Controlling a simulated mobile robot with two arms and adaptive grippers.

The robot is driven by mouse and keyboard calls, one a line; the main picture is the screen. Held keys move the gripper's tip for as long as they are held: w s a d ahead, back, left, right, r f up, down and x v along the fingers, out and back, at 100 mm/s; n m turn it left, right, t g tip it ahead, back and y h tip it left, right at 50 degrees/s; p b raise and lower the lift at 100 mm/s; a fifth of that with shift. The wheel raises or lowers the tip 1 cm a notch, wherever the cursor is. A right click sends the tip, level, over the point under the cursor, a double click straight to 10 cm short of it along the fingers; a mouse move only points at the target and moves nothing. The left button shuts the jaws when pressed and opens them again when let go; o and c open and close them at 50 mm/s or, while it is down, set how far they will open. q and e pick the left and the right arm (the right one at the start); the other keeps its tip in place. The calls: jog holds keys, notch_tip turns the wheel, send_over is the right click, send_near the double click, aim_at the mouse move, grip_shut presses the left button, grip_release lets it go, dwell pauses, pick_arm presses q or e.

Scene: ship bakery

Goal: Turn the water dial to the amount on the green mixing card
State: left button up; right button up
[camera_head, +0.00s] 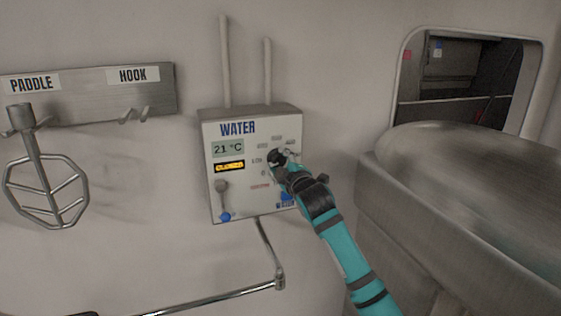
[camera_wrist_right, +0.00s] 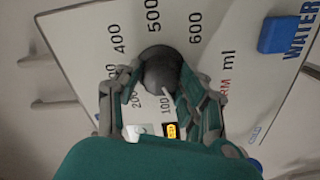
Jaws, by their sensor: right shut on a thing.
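The white water panel (camera_head: 238,190) is on the wall in the middle of the head view. Its dark round dial (camera_wrist_right: 160,66) sits between the fingers of my right gripper (camera_head: 284,163), which is shut on it. In the right wrist view, the gripper (camera_wrist_right: 162,88) has one finger on each side of the knob. Printed amounts from 100 to 600 ml ring the dial. A thin pale mark at the knob's lower edge seems to point near 100; I cannot be sure. The green mixing card and my left gripper are not in view.
The panel has a 21 °C display (camera_head: 228,148), an amber display (camera_head: 230,167) too small to read, a lever (camera_head: 222,198) and a blue button (camera_wrist_right: 277,35). A large metal bowl (camera_head: 460,180) stands right. A paddle (camera_head: 45,185) hangs left. A pipe (camera_head: 215,298) runs below.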

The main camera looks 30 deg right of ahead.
jog(key=m+p, duration=0.1)
jog(key=m, duration=0.5)
jog(key=shift+f+m, duration=0.1)
jog(key=shift+m, duration=0.2)
jog(key=m+p, duration=0.1)
jog(key=m, duration=0.5)
jog(key=shift+f+m+p, duration=0.1)
jog(key=shift+m+p, duration=0.2)
jog(key=shift+m, duration=0.1)
jog(key=o, duration=1.2)
jog(key=shift+s, duration=0.15)
jog(key=v, duration=1.1)
jog(key=shift+s, duration=0.35)
